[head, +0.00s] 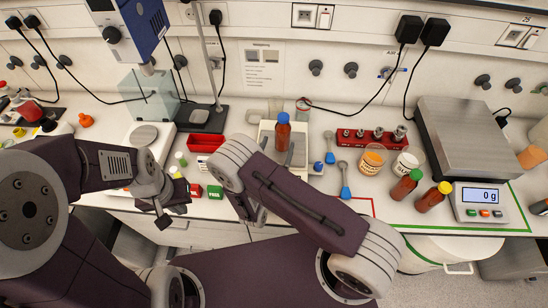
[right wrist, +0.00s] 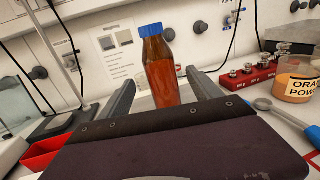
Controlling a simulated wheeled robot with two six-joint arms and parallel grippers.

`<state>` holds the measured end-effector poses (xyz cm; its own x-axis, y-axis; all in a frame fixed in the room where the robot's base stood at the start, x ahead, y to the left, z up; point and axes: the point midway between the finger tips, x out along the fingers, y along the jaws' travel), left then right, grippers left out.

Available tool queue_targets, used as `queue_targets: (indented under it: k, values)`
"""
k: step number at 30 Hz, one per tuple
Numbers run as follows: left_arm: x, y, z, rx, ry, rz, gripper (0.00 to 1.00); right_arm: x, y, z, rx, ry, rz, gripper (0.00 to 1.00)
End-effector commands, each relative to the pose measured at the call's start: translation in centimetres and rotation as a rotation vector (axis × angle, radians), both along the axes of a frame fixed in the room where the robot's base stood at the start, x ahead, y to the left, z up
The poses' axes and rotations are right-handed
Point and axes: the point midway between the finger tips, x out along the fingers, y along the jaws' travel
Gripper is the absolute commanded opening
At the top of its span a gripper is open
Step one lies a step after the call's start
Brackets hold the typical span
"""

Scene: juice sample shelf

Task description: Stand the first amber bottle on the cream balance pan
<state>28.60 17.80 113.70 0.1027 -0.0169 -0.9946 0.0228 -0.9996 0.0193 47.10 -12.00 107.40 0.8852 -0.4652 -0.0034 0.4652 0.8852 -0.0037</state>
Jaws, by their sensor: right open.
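An amber bottle with a blue cap (head: 283,134) is upright at the cream balance (head: 265,129) in the middle of the bench. Its base is hidden, so I cannot tell whether it rests on the pan. My right gripper (right wrist: 165,84) is open, with its fingers apart on either side of the same bottle (right wrist: 162,80) in the right wrist view; contact is not visible. In the head view my right arm hides that gripper. Two more amber bottles, green-capped (head: 405,186) and yellow-capped (head: 433,198), stand at the right. My left gripper (head: 170,205) is over the front left edge, its opening unclear.
A steel-topped scale (head: 468,135) reading 0 g stands at the right. A red weight rack (head: 365,139), an orange powder tub (head: 373,160), a white tub (head: 407,162) and blue spoons (head: 345,180) lie right of the bottle. A red tray (head: 206,142) is to the left.

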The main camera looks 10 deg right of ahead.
Motion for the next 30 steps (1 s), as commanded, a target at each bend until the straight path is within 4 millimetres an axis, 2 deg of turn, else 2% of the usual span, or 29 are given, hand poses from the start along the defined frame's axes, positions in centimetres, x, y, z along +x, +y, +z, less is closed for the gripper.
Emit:
queue_targets:
  k: [1,6,14,17,19,20,21,23,24,26,27,29,30]
  values:
    - [0.0,0.0,-0.8,0.000,0.000,0.000,0.00,-1.0,0.8,-0.4,0.001,0.001,0.008,0.73]
    - [0.0,0.0,-1.4,0.000,0.000,0.000,0.00,-3.7,2.1,-0.2,0.001,0.000,0.005,0.73]
    - [0.0,0.0,-1.5,0.000,0.000,0.000,0.00,-4.7,2.1,0.2,0.006,0.000,-0.017,0.73]
    - [0.0,0.0,-1.5,0.000,0.000,0.000,0.00,-5.3,-1.5,1.4,0.058,0.011,-0.183,0.73]
    - [0.0,0.0,-1.5,0.000,0.000,0.000,0.00,-7.3,-6.5,2.6,0.155,0.029,-0.435,0.73]
    - [0.0,0.0,-1.5,0.000,0.000,0.000,0.00,-9.0,-8.9,3.0,0.223,0.039,-0.574,0.73]
    - [0.0,0.0,-1.5,0.000,0.000,0.000,0.00,-11.8,-11.6,3.2,0.333,0.048,-0.771,0.73]
    - [0.0,0.0,-1.5,0.000,0.000,0.000,0.00,-16.5,-13.8,2.9,0.534,0.050,-1.058,0.73]
    - [0.0,0.0,-1.5,0.000,0.000,0.000,0.00,-19.4,-13.9,2.5,0.694,0.038,-1.237,0.73]
    - [0.0,0.0,-1.5,0.000,0.000,0.000,0.00,-22.4,-12.5,1.9,0.967,-0.009,-1.478,0.73]
    - [0.0,0.0,-1.5,0.000,0.000,0.000,0.00,-23.4,-11.0,1.7,1.158,-0.061,-1.607,0.73]
    - [0.0,0.0,-1.5,0.000,0.000,0.000,0.00,-23.2,-8.7,1.9,1.436,-0.161,-1.749,0.73]
    - [0.0,0.0,-1.5,0.000,0.000,0.000,0.00,-22.4,-7.6,2.3,1.601,-0.237,-1.809,0.73]
